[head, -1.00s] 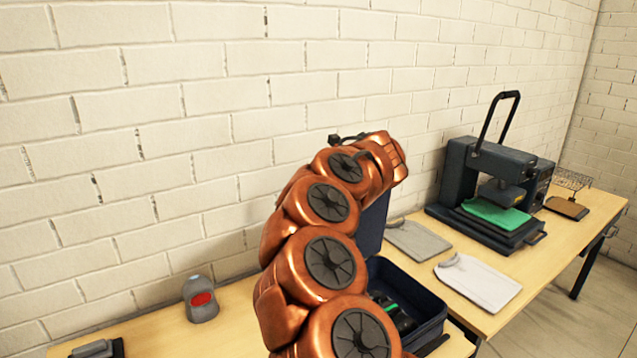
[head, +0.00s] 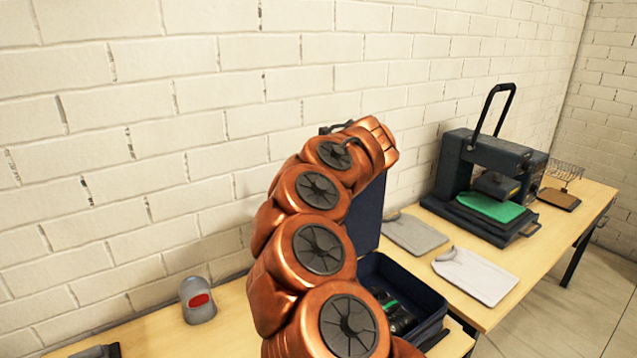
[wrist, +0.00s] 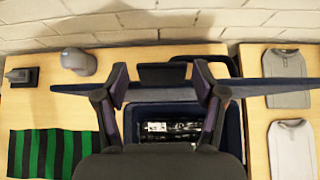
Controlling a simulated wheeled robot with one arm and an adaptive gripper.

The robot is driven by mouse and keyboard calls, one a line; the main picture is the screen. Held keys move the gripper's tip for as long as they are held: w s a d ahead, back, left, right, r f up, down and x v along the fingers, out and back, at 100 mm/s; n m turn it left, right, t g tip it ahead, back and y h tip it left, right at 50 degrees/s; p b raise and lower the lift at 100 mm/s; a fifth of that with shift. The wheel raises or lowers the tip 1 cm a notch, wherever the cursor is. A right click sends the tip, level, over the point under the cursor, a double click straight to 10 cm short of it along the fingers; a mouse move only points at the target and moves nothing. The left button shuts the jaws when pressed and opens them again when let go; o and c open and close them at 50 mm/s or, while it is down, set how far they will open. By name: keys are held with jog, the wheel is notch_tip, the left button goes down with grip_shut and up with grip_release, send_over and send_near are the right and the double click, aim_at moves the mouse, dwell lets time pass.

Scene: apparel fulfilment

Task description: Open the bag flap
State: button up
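The navy bag (head: 437,302) sits on the table beyond my arm, its inside showing black contents. Its flap (head: 367,218) stands raised at the back, partly hidden by my arm. In the wrist view the flap (wrist: 262,88) is seen nearly edge-on, as a wide blue strip across the bag (wrist: 232,128). My gripper (wrist: 161,82) is open, its two fingers wide apart in front of the flap. A dark block shows between the fingertips; I cannot tell whether the fingers touch the flap. The head view hides the fingers behind my arm.
A grey shirt (head: 414,234) and a white shirt (head: 475,276) lie right of the bag. A heat press (head: 490,160) with green cloth stands farther right. A green-black striped cloth (wrist: 45,153) lies left of the bag.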

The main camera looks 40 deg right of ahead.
jog(key=shift+o, duration=0.2)
jog(key=shift+s, duration=0.1)
jog(key=v, duration=1.2)
jog(key=shift+d, duration=0.1)
dwell(0.3)
